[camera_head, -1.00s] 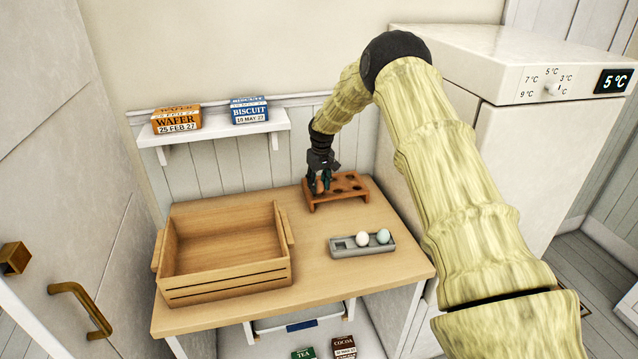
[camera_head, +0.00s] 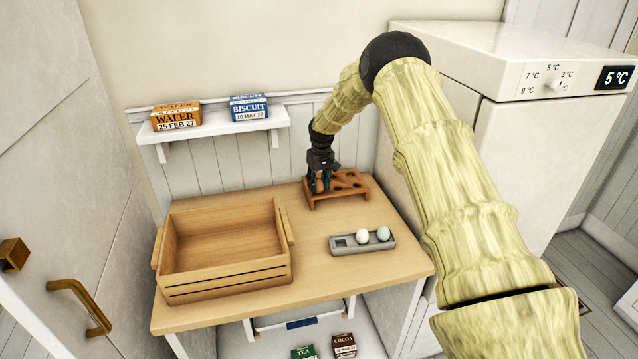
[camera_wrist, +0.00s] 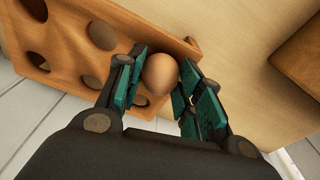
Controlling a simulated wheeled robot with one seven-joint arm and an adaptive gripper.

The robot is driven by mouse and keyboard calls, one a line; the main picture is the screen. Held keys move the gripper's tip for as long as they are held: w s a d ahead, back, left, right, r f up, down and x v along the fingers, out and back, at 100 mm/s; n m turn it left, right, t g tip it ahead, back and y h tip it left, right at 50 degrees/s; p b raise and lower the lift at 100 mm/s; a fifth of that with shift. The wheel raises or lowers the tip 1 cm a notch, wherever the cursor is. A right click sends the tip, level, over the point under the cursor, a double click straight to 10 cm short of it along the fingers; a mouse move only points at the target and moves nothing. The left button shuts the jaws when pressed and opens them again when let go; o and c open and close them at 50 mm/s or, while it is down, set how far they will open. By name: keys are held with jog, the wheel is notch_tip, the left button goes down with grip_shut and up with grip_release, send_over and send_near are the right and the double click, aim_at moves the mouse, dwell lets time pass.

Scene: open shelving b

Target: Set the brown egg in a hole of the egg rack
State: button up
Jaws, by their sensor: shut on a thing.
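The brown egg (camera_wrist: 160,74) is between the two fingers of my gripper (camera_wrist: 158,85) in the wrist view. My gripper is shut on it. In the head view my gripper (camera_head: 319,186) is at the left end of the brown wooden egg rack (camera_head: 350,197), low over its top. The rack also shows in the wrist view (camera_wrist: 66,54), with several empty round holes. The egg is over or in the rack's end part; I cannot tell how deep it sits, because the fingers and the egg hide what is below.
A grey tray (camera_head: 346,250) holds a white egg (camera_head: 362,236) and a pale blue egg (camera_head: 383,233). A wooden crate (camera_head: 225,280) stands left on the table (camera_head: 310,290). Wafer (camera_head: 176,117) and biscuit (camera_head: 249,108) boxes stand on the wall shelf. A white fridge (camera_head: 500,150) is at right.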

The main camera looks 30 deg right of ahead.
aim_at(321, 186)
jog(key=o, duration=0.7)
jog(key=shift+o, duration=0.2)
jog(key=shift+r, duration=0.15)
notch_tip(321, 186, up, 12)
jog(key=s, duration=0.1)
jog(key=shift+s, duration=0.2)
